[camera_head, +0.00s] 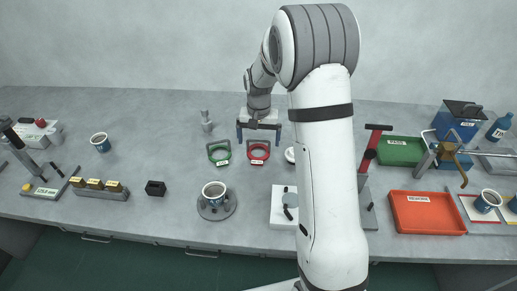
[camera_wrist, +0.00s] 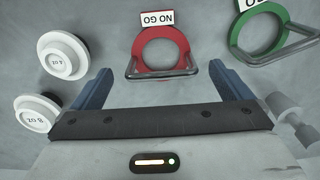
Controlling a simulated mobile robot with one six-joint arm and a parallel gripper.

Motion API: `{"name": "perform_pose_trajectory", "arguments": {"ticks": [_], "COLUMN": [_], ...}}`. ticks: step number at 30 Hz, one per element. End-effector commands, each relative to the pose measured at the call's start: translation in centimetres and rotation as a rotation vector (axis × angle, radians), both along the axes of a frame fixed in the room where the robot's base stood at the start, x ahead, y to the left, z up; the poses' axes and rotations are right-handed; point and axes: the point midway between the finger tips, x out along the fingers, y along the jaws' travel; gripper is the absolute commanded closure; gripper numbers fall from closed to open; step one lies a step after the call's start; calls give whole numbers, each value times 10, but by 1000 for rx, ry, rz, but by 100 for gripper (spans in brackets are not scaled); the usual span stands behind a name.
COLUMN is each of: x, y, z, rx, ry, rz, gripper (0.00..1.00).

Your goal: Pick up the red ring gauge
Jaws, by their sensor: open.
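The red ring gauge (camera_head: 249,154) lies flat on the grey bench near the middle, with a NO GO label and a metal handle. In the wrist view, the red ring gauge (camera_wrist: 140,46) is at the upper middle, its handle edge lying between the lines of the two fingers. My gripper (camera_head: 259,137) is open and empty just behind the gauge in the head view. In the wrist view my gripper's (camera_wrist: 160,74) blue fingers are spread wide on either side of the handle. I see no contact; the height above the bench is hard to tell.
A green ring gauge (camera_head: 219,161) lies close to the left of the red one. Two white round weights (camera_wrist: 62,55) sit to one side in the wrist view. A cup stands on a round base (camera_head: 228,209) in front. A grey post (camera_head: 206,124) stands behind left.

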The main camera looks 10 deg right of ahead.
Motion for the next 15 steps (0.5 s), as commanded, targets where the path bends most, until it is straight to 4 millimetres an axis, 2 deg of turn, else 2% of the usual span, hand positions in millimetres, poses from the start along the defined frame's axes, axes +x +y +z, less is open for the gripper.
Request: {"name": "perform_pose_trajectory", "arguments": {"ticks": [3, 6, 13, 15], "x": [0, 1, 1, 1], "y": [1, 1, 1, 1], "z": [-18, -25, -27, -27], "rx": [0, 0, 0, 0], "ry": [4, 1, 0, 0], "rz": [1, 1, 2, 2], "gripper": [2, 2, 2, 6]}}
